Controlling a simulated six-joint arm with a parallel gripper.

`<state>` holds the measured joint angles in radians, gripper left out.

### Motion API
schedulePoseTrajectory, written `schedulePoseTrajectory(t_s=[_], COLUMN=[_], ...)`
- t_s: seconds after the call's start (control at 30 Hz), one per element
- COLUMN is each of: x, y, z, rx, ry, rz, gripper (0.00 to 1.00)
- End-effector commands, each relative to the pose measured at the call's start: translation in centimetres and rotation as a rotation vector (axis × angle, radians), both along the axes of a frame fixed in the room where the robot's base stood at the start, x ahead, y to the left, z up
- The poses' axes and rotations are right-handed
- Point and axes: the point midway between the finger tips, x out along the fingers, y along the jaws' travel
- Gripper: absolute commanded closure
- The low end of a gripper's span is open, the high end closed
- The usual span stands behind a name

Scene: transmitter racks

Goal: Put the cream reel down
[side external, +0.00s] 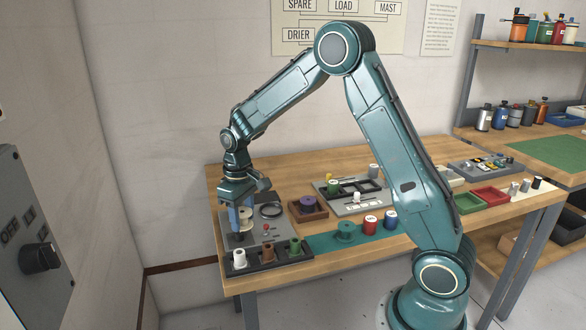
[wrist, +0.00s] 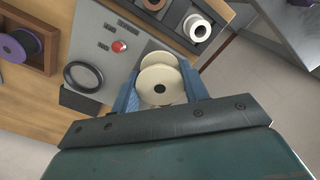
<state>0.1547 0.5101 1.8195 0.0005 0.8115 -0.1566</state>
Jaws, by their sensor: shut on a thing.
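The cream reel (wrist: 162,84) sits between the blue fingers of my gripper (wrist: 160,92) in the wrist view, its round flange facing the camera. In the side external view my gripper (side external: 240,228) points down at the left end of the bench, and the cream reel (side external: 246,214) shows partly between the fingers. The gripper is shut on the reel. The reel is over the grey panel (side external: 282,227), which also shows in the wrist view (wrist: 112,22). I cannot tell whether the reel touches the panel.
A dark rack in front holds a white reel (side external: 239,258), a brown reel (side external: 267,252) and a green reel (side external: 294,246). A black ring (wrist: 83,76) and red button (wrist: 119,46) are on the panel. A purple reel (side external: 307,202) sits in a wooden box beside it.

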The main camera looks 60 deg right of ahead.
Motion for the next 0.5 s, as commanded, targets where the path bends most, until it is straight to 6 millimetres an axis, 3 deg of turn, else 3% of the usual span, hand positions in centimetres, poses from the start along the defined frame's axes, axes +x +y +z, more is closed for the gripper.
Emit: schedulePoseTrajectory(t_s=[0.2, 0.5], x=[0.0, -1.6], y=[0.0, 6.5], z=[3.8, 3.5], rx=[-0.001, 0.000], ry=[-0.005, 0.000], rz=[0.000, 0.203], gripper=[0.78, 0.78])
